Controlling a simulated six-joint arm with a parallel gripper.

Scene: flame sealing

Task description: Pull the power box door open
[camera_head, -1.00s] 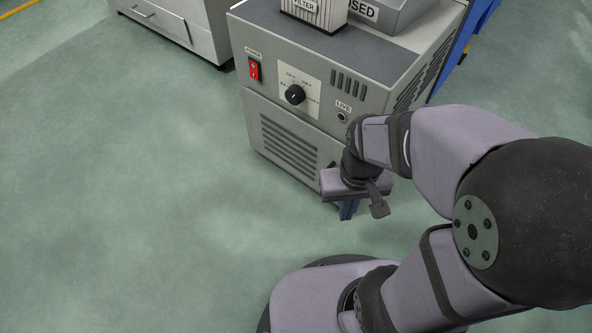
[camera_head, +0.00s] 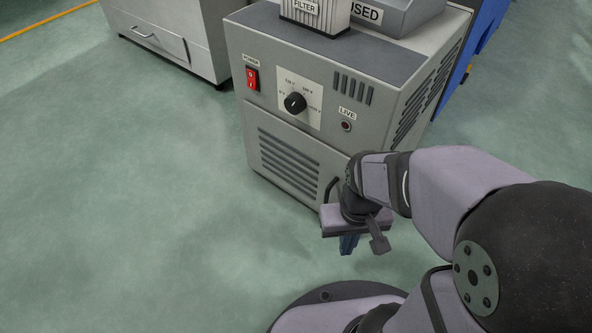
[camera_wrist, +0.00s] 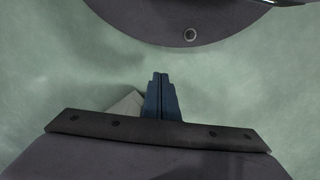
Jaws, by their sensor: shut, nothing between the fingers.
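The power box (camera_head: 243,118) is a grey cabinet with a red power switch, a black knob and a small LIVE lamp on its upper front. Its lower door (camera_head: 262,172) has several vent slots and looks closed, flush with the front. A dark curved handle (camera_head: 331,187) is at the door's right side, partly hidden behind my wrist. My gripper (camera_head: 348,247) points down in front of the door's lower right corner, apart from the handle as far as I can tell. In the wrist view its blue fingers (camera_wrist: 157,80) are together and empty above the floor.
A filter unit (camera_head: 314,12) and a grey box labelled USED (camera_head: 398,12) stand on top of the cabinet. A grey drawer cabinet (camera_head: 165,35) is behind left. A blue object (camera_head: 485,35) is behind right. The green floor (camera_head: 120,210) at left is clear.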

